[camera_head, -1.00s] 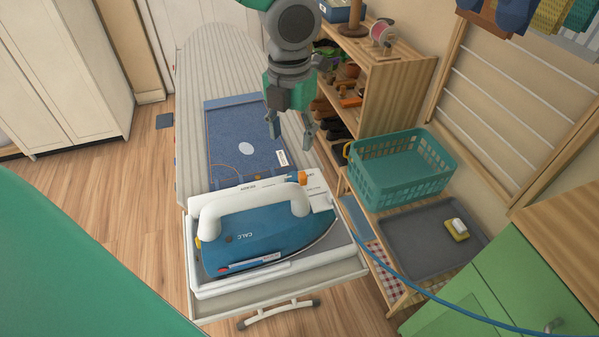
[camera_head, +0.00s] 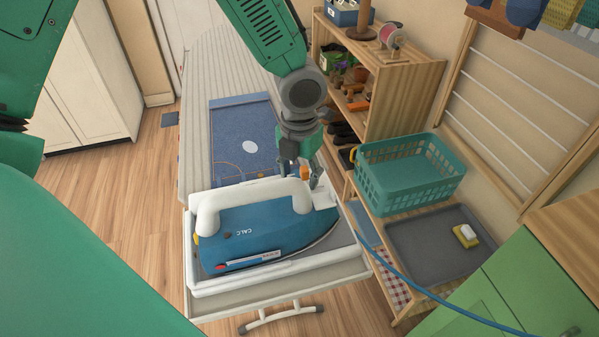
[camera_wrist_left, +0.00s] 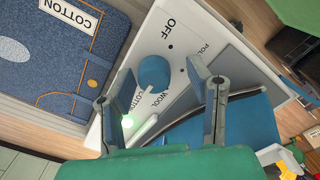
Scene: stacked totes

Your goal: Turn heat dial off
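The blue heat dial (camera_wrist_left: 153,73) shows in the left wrist view on a white panel with OFF, COTTON, WOOL and partly cut-off POLY labels. In the head view my left gripper (camera_head: 312,180) is low over the white panel's right end and hides the dial. The blue iron (camera_head: 265,232) with a white handle rests on the white base (camera_head: 205,278). My right gripper is not in view.
Blue denim cloth (camera_head: 228,130) lies on the ironing board (camera_head: 197,120). A teal basket (camera_head: 410,178) and a grey tray (camera_head: 425,240) stand right of the board. A blue cord (camera_head: 400,285) runs from the iron to the right.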

